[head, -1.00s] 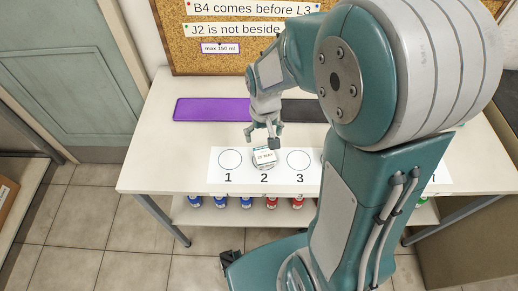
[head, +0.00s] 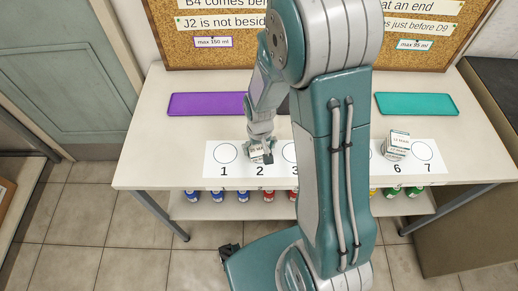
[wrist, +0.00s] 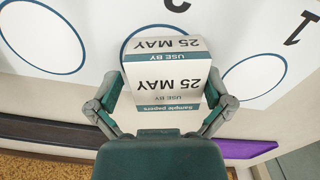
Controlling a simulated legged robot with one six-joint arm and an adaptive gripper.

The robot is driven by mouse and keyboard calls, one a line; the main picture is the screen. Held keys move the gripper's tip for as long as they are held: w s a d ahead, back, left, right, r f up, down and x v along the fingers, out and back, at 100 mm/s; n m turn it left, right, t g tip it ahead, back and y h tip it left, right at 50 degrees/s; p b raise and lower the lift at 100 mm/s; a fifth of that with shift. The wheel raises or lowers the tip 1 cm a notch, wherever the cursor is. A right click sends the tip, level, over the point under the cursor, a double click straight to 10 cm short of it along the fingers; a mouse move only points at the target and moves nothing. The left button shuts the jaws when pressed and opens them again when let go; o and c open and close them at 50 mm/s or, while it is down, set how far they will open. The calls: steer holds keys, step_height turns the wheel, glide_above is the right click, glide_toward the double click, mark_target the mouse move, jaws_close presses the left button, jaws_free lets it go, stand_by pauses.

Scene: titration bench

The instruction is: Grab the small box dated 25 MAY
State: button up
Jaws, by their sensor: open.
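The small white box dated 25 MAY (wrist: 165,78) has teal bands reading USE BY and Sample papers. It stands on circle 2 of the numbered white strip, and in the head view the box (head: 254,153) is partly hidden by my gripper. My gripper (wrist: 167,95) is open, with one finger on each side of the box in the wrist view. Whether the fingers touch the box I cannot tell. In the head view my gripper (head: 262,152) is right over spot 2.
Another small white box (head: 397,143) stands near circle 6. A purple tray (head: 205,104) and a teal tray (head: 417,104) lie at the back of the table. Colored bottles stand on the shelf below. My arm hides the middle of the strip.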

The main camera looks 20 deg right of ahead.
steer(key=shift+d, duration=0.2)
steer(key=shift+c, duration=0.3)
steer(key=c, duration=0.6)
steer(key=shift+a, duration=0.15)
steer(key=shift+c, duration=1.3)
steer(key=shift+a, duration=0.15)
steer(key=shift+r, duration=0.1)
